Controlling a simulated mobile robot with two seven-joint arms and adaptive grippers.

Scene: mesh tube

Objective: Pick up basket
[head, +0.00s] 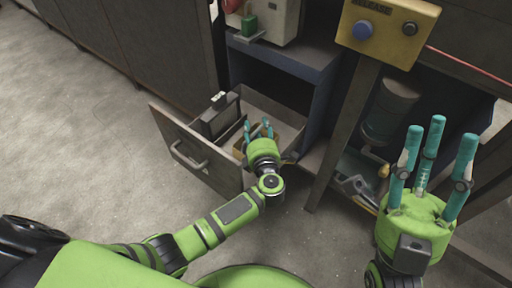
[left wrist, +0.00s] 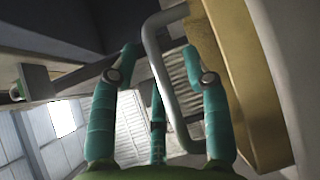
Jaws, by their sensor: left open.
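A tan basket (head: 238,150) sits inside the open drawer, mostly hidden behind my left gripper (head: 258,128). In the left wrist view a tan curved wall (left wrist: 245,80), likely the basket's, fills the right side, with a bent grey metal handle (left wrist: 152,45) beside it. The handle runs between the spread teal fingers of my left gripper (left wrist: 160,65). Those fingers are open, and I cannot tell whether any touches the handle. My right gripper (head: 438,135) is at the right of the head view, fingers spread upward, open and empty.
The drawer (head: 190,158) is pulled out, with a dark box-like object (head: 220,117) in it. A post with a yellow button panel (head: 385,28) stands to the right. Tools lie on a low shelf (head: 360,185) behind it. The floor at left is clear.

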